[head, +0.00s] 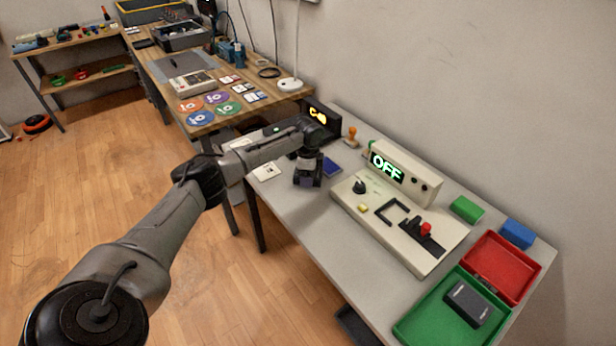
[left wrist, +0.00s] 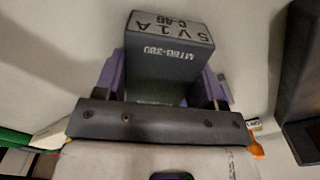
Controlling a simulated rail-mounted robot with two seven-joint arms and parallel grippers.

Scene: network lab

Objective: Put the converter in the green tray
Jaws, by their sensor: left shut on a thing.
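My left gripper (head: 308,181) points down low over the grey-white table, behind the control panel. In the left wrist view its purple fingers (left wrist: 165,88) are shut on a dark grey box, the converter (left wrist: 168,62), printed "5V 1A" and "MT60-380". The converter is hard to make out from the gripper in the head view, and I cannot tell whether it touches the table. The green tray (head: 418,322) is at the table's near right end, well away from the gripper. Another dark block (head: 468,303) lies in it. My right gripper is not in view.
The control panel (head: 402,205), with an "OFF" display, stands between gripper and green tray. A red tray (head: 507,263), a green block (head: 467,209) and a blue block (head: 517,233) are at right. A black device with yellow display (head: 322,116) stands behind the gripper.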

